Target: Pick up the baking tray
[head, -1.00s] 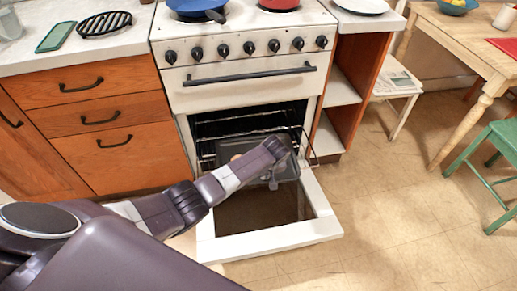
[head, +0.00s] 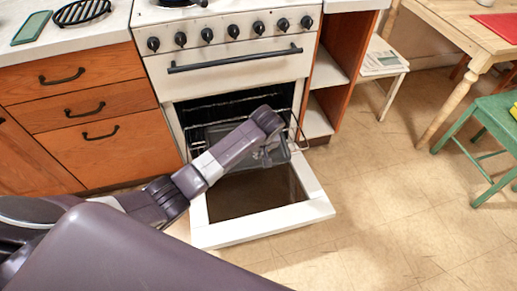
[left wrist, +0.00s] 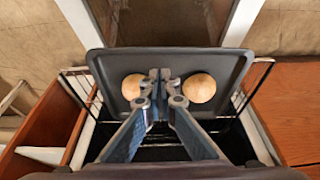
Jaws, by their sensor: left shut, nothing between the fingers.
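The dark grey baking tray (left wrist: 205,60) sits on the wire oven rack, with two round buns on it, one on each side of my fingers in the left wrist view. In the head view the tray (head: 283,156) shows in the open oven mouth, partly hidden by my left arm. My left gripper (left wrist: 164,76) is shut and empty, with its fingertips over the middle of the tray between the buns. I cannot tell whether they touch it. It also shows in the head view (head: 267,157). My right gripper is not in view.
The oven door (head: 320,208) is folded down in front of the tray. The wire rack (left wrist: 263,75) sticks out at the tray's sides. Wooden drawers (head: 95,125) stand on the left and open shelves (head: 316,120) on the right. Floor to the right is clear up to a green chair (head: 487,130).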

